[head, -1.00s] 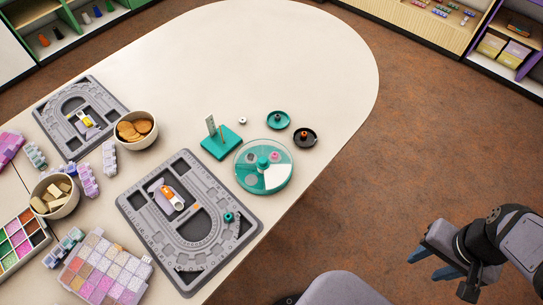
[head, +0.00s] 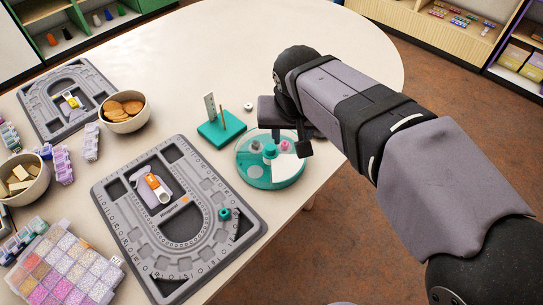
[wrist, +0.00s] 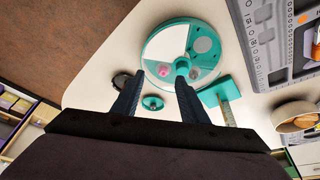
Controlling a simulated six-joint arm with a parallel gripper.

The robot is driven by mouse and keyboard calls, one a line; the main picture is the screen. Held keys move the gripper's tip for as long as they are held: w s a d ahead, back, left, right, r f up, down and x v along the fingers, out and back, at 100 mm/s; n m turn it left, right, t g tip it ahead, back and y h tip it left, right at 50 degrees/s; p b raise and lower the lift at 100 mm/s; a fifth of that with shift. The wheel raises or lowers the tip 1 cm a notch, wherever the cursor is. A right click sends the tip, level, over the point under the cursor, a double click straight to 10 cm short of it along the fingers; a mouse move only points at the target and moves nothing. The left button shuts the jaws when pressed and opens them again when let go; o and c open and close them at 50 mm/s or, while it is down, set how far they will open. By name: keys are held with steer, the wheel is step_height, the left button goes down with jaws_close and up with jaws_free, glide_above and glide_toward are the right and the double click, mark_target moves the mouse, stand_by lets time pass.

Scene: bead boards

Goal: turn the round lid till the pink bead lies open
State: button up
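The round lid (head: 259,172) sits on a teal round box on the table, with a teal knob (head: 270,151) at its centre. It also shows in the wrist view (wrist: 167,45), with pale and teal sectors. The pink bead (head: 286,146) lies off the knob on the far right side; in the wrist view the bead (wrist: 164,71) shows between my fingers. I cannot tell whether the lid covers it. My gripper (wrist: 159,78) is open and empty over the box's far side. One fingertip appears close to the knob; contact is unclear.
A teal stand (head: 221,130) with upright posts is close left of the box. A small teal dish (wrist: 152,103) and a black dish (wrist: 122,80) lie under my gripper. A grey bead board (head: 105,190) lies left. The far table is clear.

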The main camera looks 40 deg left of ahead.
mark_target(270, 147)
steer(key=shift+n, duration=0.3)
steer(key=shift+s+a+f+b, duration=0.15)
steer(key=shift+a+f, duration=0.75)
steer(key=shift+f, duration=0.25)
steer(key=shift+s+a+f+b, duration=0.15)
steer(key=shift+a+f+b, duration=0.05)
steer(key=shift+a+f, duration=0.9)
steer(key=shift+s+a+f+b, duration=0.15)
steer(key=shift+a+f, duration=0.6)
steer(key=shift+f, duration=0.5)
steer(key=shift+y, duration=0.3)
jaws_close()
